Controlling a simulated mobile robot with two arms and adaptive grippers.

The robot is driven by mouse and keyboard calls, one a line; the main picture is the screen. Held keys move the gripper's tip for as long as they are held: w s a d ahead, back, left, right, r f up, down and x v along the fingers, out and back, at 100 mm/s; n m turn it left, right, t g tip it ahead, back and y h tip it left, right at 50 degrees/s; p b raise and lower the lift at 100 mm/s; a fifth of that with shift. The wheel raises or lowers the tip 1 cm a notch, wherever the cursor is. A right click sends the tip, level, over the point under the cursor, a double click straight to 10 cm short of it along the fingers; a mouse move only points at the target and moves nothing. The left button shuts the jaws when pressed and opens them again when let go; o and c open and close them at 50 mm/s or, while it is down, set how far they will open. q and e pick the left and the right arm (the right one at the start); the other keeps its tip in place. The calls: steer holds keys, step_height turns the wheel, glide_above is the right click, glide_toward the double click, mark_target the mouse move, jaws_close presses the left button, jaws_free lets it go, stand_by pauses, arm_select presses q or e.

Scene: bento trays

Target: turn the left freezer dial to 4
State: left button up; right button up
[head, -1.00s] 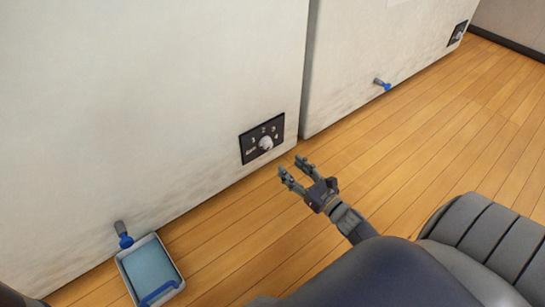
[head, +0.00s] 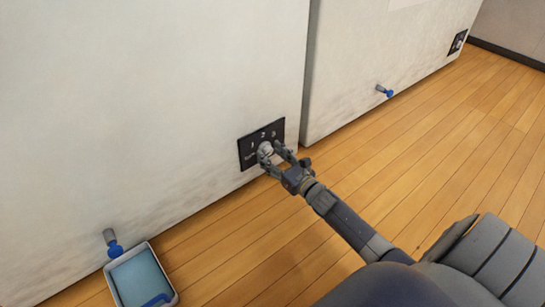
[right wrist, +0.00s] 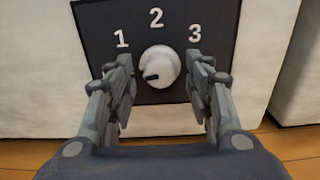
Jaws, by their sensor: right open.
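The left freezer dial is a black plate (head: 246,146) low on the left white freezer, with a round white knob (head: 265,149). In the right wrist view the knob (right wrist: 160,62) has a dark mark at its lower left, and the numbers 1, 2 and 3 show around it. The 4 is hidden behind my gripper. My right gripper (head: 271,157) is open at the dial, with one finger on each side of the knob. I cannot tell whether the fingers touch it. My left gripper is not in view.
A blue-handled drain tap (head: 112,244) sticks out of the left freezer above a tray (head: 171,296) with blue inside. The right freezer (head: 390,50) has its own tap (head: 384,91) and dial (head: 458,42). The wooden floor on the right is clear.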

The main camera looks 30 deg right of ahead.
steer(key=shift+c, duration=0.4)
steer(key=c, duration=1)
